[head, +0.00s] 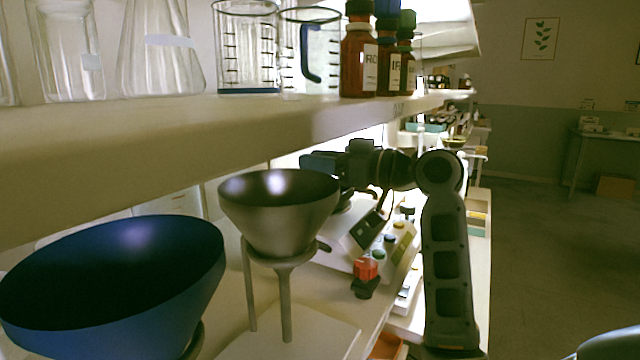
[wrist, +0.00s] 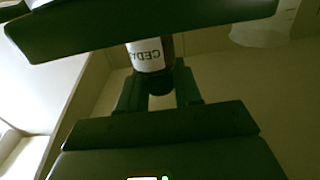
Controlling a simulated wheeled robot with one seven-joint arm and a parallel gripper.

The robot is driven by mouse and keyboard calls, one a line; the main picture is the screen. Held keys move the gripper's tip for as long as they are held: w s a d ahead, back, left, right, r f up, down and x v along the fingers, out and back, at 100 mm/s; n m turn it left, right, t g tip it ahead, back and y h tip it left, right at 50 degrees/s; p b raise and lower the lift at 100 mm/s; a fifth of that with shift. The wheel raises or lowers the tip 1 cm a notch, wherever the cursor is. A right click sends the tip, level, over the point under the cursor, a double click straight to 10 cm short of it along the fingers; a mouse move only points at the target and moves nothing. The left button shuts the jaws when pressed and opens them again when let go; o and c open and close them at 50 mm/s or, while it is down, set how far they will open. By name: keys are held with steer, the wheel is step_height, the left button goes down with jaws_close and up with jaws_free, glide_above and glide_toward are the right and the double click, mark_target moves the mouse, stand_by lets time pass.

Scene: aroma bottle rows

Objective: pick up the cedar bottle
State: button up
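The cedar bottle (wrist: 147,56) shows in the wrist view as a dark bottle with a white label reading "CEDA". Its dark cap or neck (wrist: 161,84) points down in that picture. My gripper (wrist: 160,88) has one finger on each side of this dark end, very close to it. Whether the fingers touch it is too dark to tell. A dark bar across the top hides the rest of the bottle. In the head view my gripper (head: 318,161) reaches left under the shelf. I cannot make out the cedar bottle there.
Red-brown bottles (head: 358,58) and glass beakers (head: 247,50) stand on the upper shelf (head: 200,135), just above my arm. A grey funnel on a stand (head: 280,215) and a large blue bowl (head: 120,290) stand in front. A device with colored knobs (head: 375,245) sits below my gripper.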

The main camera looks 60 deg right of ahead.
jaws_close()
